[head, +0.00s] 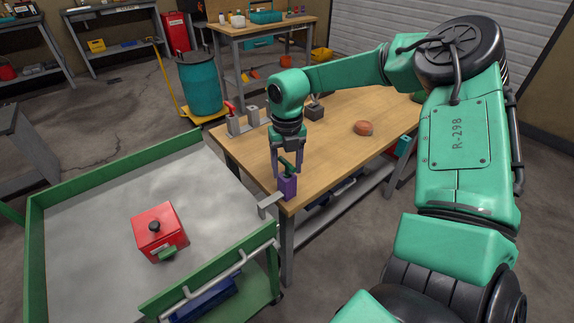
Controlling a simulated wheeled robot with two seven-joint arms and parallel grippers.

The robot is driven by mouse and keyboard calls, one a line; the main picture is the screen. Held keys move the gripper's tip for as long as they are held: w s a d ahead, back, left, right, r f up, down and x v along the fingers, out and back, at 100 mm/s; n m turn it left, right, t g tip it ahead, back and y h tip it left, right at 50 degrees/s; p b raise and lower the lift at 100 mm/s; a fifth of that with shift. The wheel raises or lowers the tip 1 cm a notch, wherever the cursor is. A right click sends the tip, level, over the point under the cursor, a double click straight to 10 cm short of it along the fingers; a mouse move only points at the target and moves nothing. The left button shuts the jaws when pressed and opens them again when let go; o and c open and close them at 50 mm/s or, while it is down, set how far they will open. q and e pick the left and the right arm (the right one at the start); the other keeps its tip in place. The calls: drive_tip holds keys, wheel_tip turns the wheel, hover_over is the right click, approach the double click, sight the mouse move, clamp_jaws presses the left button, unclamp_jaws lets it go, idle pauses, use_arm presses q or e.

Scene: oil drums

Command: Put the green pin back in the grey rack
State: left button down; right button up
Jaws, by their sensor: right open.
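The green pin (287,168) stands in a purple block (288,188) at the near corner of the wooden table. My right gripper (290,170) points down over it, open, with its fingers on either side of the pin; I cannot tell whether they touch it. The grey rack (251,117) appears to be the pair of grey blocks at the table's left edge. A red-handled piece (231,107) sits at its left block. The right block shows no pin. My left gripper is out of view.
A grey bracket (268,203) juts from the table corner. A green-rimmed cart (85,180) at left carries a red box (160,232) with a black knob. A dark block (314,112) and an orange-brown lump (363,128) lie on the wooden table (335,150). A teal drum (200,82) stands behind.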

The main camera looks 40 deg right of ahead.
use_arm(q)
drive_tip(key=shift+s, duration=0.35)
use_arm(e)
clamp_jaws()
drive_tip(key=shift+r, duration=0.15)
